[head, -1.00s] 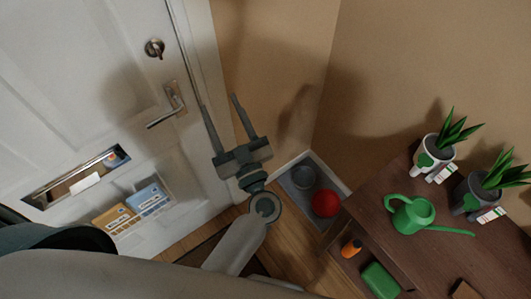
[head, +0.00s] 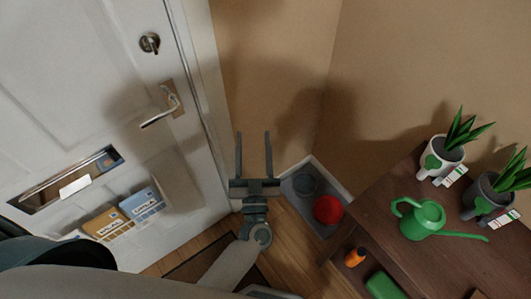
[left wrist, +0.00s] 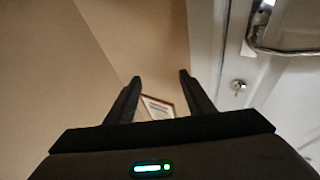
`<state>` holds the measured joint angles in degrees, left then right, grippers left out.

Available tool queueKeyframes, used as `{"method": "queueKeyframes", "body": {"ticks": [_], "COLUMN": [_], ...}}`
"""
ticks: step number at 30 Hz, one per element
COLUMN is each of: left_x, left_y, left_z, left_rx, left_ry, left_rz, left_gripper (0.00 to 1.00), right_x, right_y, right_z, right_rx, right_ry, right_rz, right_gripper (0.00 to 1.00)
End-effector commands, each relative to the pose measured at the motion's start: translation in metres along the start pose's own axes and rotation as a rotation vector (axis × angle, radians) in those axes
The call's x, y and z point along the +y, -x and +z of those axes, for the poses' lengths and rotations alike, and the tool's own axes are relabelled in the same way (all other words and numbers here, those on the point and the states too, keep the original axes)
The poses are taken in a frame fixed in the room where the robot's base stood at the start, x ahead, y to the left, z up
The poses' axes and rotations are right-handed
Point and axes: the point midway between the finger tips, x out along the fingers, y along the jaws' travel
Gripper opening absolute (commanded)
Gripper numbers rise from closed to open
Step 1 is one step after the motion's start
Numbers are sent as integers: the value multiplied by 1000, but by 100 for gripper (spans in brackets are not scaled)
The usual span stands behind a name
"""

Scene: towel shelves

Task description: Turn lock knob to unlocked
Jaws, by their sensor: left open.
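The lock knob (head: 150,42) is a round metal piece high on the white door (head: 130,190), above the lever handle (head: 160,118). In the left wrist view the lock knob (left wrist: 238,86) shows at the right on the door, below the handle (left wrist: 268,45). My left gripper (head: 254,135) is open and empty, its two fingers pointing up in front of the tan wall, right of the door edge. It is apart from both knob and handle. In the left wrist view its fingers (left wrist: 160,76) are spread with nothing between them. My right gripper is not in view.
The door has a mail slot (head: 66,180) with cards below it. A brown table (head: 410,265) at the right bears potted plants (head: 447,150) and a green watering can (head: 422,219). A grey tray (head: 294,195) with a red ball (head: 328,209) lies in the corner.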

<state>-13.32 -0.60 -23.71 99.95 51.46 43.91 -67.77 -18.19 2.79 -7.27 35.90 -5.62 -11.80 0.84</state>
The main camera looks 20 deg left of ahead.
Motion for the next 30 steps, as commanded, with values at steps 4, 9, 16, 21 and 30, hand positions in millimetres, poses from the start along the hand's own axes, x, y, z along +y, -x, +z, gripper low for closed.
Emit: {"method": "queueKeyframes", "body": {"ticks": [4, 9, 16, 21, 30], "left_x": [8, 14, 17, 17, 17], "left_y": [9, 16, 19, 19, 19], "left_z": [22, 37, 44, 44, 44], "left_rx": [-17, -32, -40, -40, -40], "left_ry": [-3, -2, -2, -2, -2], "left_rz": [47, 85, 104, 104, 103], "left_gripper": [48, 48, 48, 48, 48], "right_x": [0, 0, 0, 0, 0], "right_y": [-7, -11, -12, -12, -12], "right_z": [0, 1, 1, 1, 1], "right_rx": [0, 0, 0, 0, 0], "right_ry": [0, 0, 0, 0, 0], "right_rz": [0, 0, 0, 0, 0], "right_gripper": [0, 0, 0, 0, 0]}}
